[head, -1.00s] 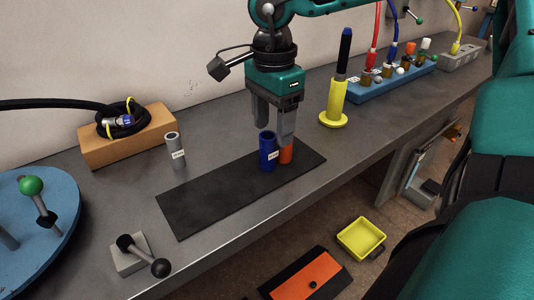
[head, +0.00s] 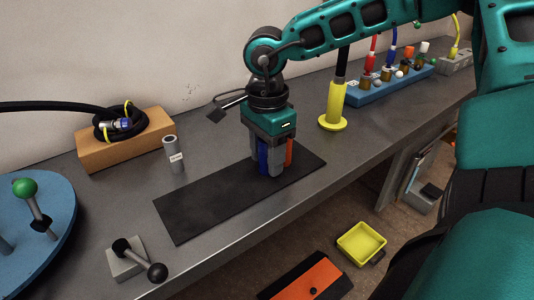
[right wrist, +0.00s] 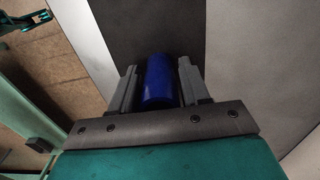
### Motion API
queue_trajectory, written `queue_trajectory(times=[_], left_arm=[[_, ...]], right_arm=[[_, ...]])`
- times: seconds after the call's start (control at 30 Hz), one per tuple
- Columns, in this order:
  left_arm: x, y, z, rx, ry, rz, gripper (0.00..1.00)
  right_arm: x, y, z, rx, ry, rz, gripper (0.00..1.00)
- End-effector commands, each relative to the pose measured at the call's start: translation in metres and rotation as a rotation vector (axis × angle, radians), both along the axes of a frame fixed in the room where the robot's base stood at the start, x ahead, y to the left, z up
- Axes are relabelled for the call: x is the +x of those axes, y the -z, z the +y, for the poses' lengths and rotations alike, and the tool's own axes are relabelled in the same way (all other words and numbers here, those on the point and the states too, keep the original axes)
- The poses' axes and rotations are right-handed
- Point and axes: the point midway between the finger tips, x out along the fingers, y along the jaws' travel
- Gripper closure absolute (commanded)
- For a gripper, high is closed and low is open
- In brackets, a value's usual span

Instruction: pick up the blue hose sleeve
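The blue hose sleeve (head: 263,157) stands upright on the black mat (head: 195,208), partly hidden by my right gripper. My right gripper (head: 265,168) points down over it, with one finger on each side. In the right wrist view, the blue sleeve (right wrist: 160,82) lies between the two fingers (right wrist: 160,85). Narrow gaps seem to show beside it, so the fingers look open around it and not closed on it. An orange sleeve (head: 289,152) stands close by, just right of the gripper.
A grey labelled sleeve (head: 173,155) stands left of the mat. A yellow stand (head: 334,108) is to the right, near a blue connector block (head: 385,85). A lever box (head: 127,258) sits at the front edge. The mat's left part is clear.

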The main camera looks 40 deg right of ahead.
Motion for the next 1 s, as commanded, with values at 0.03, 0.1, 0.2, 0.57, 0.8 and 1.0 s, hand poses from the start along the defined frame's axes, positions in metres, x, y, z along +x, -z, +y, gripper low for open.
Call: queue_trajectory(times=[0.03,0.1,0.2,0.57,0.8,1.0], left_arm=[[0.000,0.000,0.000,0.000,0.000,0.000,0.57],[0.000,0.000,0.000,0.000,0.000,0.001,0.57],[0.000,0.000,0.000,0.000,0.000,0.001,0.57],[0.000,0.001,0.000,0.001,0.000,0.002,0.57],[-0.001,-0.001,0.000,0.001,0.000,0.002,0.57],[-0.001,-0.006,0.000,0.001,0.000,0.002,0.57]], right_arm=[[0.000,0.000,0.000,0.000,0.000,0.000,0.59],[0.000,0.000,0.000,0.000,0.000,0.000,0.66],[0.000,0.000,0.000,0.000,0.000,0.000,0.75],[0.000,0.000,0.000,0.000,0.000,0.000,0.96],[0.000,-0.008,0.000,0.000,0.000,-0.001,0.96],[0.001,-0.034,0.000,-0.001,0.000,-0.005,0.96]])
